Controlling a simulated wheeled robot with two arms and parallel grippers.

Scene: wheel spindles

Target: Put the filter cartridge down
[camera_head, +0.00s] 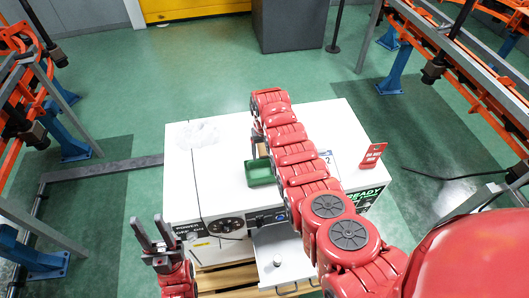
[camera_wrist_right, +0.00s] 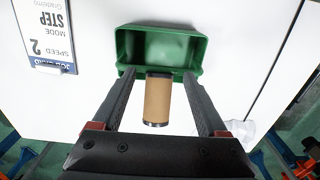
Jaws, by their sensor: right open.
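The filter cartridge (camera_wrist_right: 157,98) is a tan cylinder with dark ends, seen in the right wrist view. It stands between the fingers of my right gripper (camera_wrist_right: 160,105), which is open with a gap on both sides of the cartridge. A green bin (camera_wrist_right: 122,48) lies just beyond the cartridge; I cannot tell whether the cartridge's far end touches it. My left gripper (camera_head: 153,232) is open and empty at the cabinet's front left.
The white cabinet (camera_head: 225,180) has a pulled-out drawer (camera_head: 283,262) at its front. A red sign (camera_head: 373,154) stands at its right. A clear crumpled bag (camera_head: 197,135) lies at the back left of the top. Orange racks (camera_head: 25,75) flank the green floor.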

